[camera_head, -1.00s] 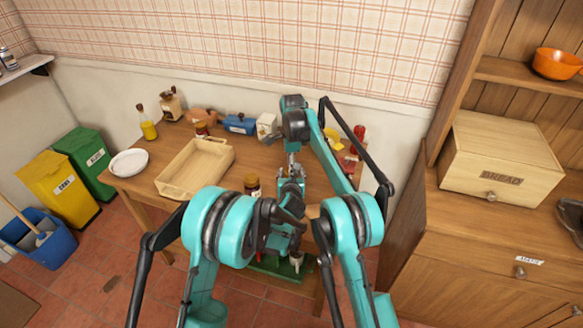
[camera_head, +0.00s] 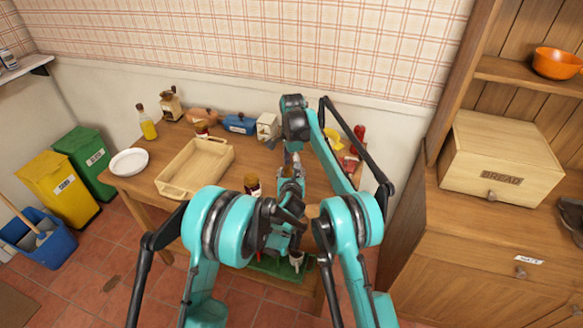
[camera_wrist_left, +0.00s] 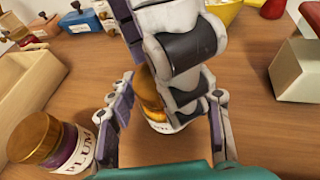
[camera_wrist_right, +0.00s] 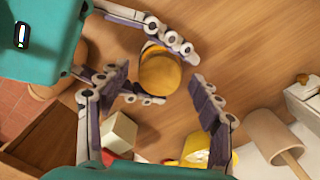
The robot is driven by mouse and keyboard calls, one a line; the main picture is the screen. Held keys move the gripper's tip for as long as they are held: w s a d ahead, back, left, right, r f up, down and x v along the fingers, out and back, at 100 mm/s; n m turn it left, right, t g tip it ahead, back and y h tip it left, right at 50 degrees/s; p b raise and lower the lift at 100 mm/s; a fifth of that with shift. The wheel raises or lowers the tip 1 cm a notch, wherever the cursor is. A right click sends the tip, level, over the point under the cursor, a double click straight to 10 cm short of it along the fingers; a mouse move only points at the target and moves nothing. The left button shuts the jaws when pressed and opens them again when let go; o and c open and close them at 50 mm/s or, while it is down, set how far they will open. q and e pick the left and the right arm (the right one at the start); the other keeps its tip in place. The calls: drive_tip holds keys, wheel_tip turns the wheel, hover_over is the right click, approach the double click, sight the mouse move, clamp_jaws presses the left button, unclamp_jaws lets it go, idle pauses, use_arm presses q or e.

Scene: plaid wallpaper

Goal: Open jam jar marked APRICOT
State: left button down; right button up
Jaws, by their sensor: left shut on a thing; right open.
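A jar with a gold lid stands on the wooden table; the lid (camera_wrist_right: 160,72) shows in the right wrist view, and the jar also shows partly in the left wrist view (camera_wrist_left: 148,92). My left gripper (camera_wrist_left: 163,112) is shut around the jar's sides. My right gripper (camera_wrist_right: 163,80) is open, its fingers above and on either side of the lid, apart from it. A second jar (camera_wrist_left: 50,140), dark purple with a gold lid and a label reading PLUM, stands beside my left gripper. The head view shows it too (camera_head: 252,184).
A wooden tray (camera_head: 163,186) lies left of the jars. A blue box (camera_head: 240,124) stands at the back.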

wheel_tip(320, 180, up, 4)
drive_tip(key=shift+r, duration=0.2)
drive_tip(key=shift+c, duration=0.3)
wheel_tip(320, 180, up, 2)
drive_tip(key=shift+r+m, duration=0.25)
drive_tip(key=shift+m, duration=0.85)
drive_tip(key=shift+r+m, duration=0.35)
drive_tip(key=shift+m, duration=0.25)
drive_tip(key=shift+f, duration=3.85)
drive_tip(key=c, duration=1.2)
drive_tip(key=n, duration=0.3)
drive_tip(key=shift+c, duration=0.2)
